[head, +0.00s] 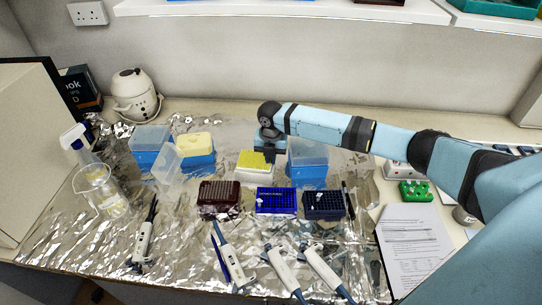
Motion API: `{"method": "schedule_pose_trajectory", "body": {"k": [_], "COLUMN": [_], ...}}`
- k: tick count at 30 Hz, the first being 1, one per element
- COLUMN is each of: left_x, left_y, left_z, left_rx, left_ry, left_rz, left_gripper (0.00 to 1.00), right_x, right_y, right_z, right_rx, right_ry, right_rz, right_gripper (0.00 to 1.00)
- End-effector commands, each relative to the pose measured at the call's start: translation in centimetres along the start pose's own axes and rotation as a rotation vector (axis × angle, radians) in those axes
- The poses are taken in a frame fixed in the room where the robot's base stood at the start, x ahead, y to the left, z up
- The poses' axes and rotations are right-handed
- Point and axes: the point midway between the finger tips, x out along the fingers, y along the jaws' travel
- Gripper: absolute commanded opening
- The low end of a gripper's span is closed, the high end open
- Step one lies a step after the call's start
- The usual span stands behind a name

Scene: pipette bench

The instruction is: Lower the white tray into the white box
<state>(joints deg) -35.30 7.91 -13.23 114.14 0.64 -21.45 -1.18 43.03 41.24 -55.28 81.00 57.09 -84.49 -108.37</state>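A white box (254,175) stands near the middle of the foil-covered bench, with a yellow-topped piece (250,159) at its top. I cannot make out a separate white tray rim; the yellow top may be the tray's load. My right gripper (269,157) comes down from the arm at the right and is at the right part of the yellow top, covering some of it. Its fingertips are too small and dark to tell whether they are open or shut on the tray. My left gripper is not in view.
A blue box with a clear lid (307,158) stands close right of the gripper. A blue box with yellow top (195,148) stands left. Dark red (218,197), blue (276,201) and navy (323,205) racks lie in front. Several pipettes lie nearer; a beaker (103,190) stands left.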

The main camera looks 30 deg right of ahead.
Motion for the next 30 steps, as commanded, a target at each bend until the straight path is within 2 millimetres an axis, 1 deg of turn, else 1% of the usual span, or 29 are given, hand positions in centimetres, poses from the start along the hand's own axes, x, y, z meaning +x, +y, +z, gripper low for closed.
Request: {"method": "schedule_pose_trajectory", "body": {"k": [1,2,3,14,17,20,27,30], "left_x": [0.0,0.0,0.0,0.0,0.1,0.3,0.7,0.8], "left_y": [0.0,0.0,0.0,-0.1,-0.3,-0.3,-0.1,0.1], "left_z": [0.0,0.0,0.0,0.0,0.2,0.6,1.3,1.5], "left_rx": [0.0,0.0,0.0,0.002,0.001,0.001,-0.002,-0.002], "left_ry": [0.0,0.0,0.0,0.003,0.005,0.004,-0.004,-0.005], "left_rz": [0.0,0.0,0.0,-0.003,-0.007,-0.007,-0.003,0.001], "left_gripper": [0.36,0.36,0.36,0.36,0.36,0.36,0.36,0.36], "right_x": [0.0,0.0,0.0,-0.2,-1.4,-3.4,-9.0,-11.0], "right_y": [0.0,0.0,0.0,0.0,0.1,0.1,0.1,0.0], "right_z": [0.0,0.0,0.0,0.0,0.1,0.1,0.1,0.1], "right_rx": [0.0,0.0,0.0,0.0,0.0,-0.001,-0.001,-0.001], "right_ry": [0.0,0.0,0.0,-0.001,-0.003,-0.003,-0.003,-0.003], "right_rz": [0.0,0.0,0.0,0.001,0.003,0.004,0.003,0.002], "right_gripper": [0.17,0.24,0.33,0.33,0.33,0.33,0.33,0.33]}}
